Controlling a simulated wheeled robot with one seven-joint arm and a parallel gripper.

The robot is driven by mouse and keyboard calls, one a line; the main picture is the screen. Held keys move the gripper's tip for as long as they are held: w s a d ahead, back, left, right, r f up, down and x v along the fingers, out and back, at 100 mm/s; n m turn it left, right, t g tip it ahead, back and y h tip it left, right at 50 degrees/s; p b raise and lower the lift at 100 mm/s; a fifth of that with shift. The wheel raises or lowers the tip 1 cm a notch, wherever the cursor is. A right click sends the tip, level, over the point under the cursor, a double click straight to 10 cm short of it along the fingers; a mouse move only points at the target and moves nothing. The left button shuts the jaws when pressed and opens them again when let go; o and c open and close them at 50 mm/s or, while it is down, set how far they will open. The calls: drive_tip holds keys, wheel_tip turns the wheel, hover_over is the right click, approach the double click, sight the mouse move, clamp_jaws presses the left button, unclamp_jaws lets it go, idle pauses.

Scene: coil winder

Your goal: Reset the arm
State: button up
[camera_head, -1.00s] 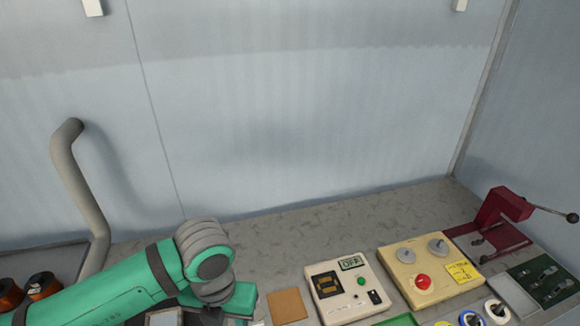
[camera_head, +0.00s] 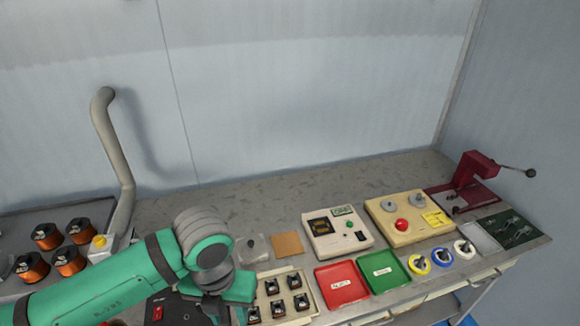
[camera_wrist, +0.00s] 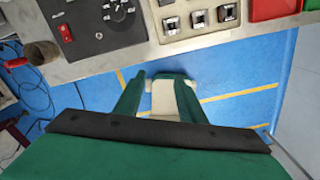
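My gripper (camera_wrist: 160,92) shows in the wrist view with its two green fingers apart and nothing held between them. It hangs over the blue floor in front of the bench edge. A pale shape shows through the gap, beyond the fingers. In the head view my green arm (camera_head: 110,285) reaches in from the lower left and bends down at a grey wrist joint. The fingertips are hidden there.
The bench (camera_head: 270,205) holds orange coils (camera_head: 68,260), a tray of small black parts (camera_head: 262,283), red (camera_head: 341,284) and green (camera_head: 384,271) trays, control boxes (camera_head: 338,234), tape rolls (camera_head: 443,257) and a dark red press (camera_head: 470,180). A grey pipe (camera_head: 115,150) rises behind my arm.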

drive_tip(key=w+d+r+n+t+h, duration=0.1)
drive_tip(key=w+d+r+t+h, duration=0.2)
drive_tip(key=d, duration=0.6)
drive_tip(key=w+d+n+t+h, duration=0.1)
drive_tip(key=w+d+h, duration=0.2)
drive_tip(key=w+d, duration=0.4)
drive_tip(key=w+d+r+n+t+h, duration=0.4)
drive_tip(key=d+r+n+t+h, duration=0.5)
drive_tip(key=d+r, duration=0.45)
drive_tip(key=s+a+f+n+t+y, duration=0.35)
drive_tip(key=f+n+y, duration=0.35)
drive_tip(key=f+n, duration=0.45)
drive_tip(key=s+a+f+n+t+y, duration=0.2)
drive_tip(key=s+a+f+n+y, duration=0.35)
drive_tip(key=f+n, duration=0.6)
drive_tip(key=s+a+f+n+g, duration=0.1)
drive_tip(key=s+a+f, duration=0.1)
drive_tip(key=s, duration=0.6)
drive_tip(key=s+a+f+n+g+y, duration=0.1)
drive_tip(key=s+a+f, duration=0.2)
drive_tip(key=s, duration=0.6)
drive_tip(key=s+a+f+n+g+y, duration=0.1)
drive_tip(key=s+a+f, duration=0.2)
drive_tip(key=s, duration=0.5)
drive_tip(key=shift+s+f, duration=0.2)
drive_tip(key=shift+f, duration=0.05)
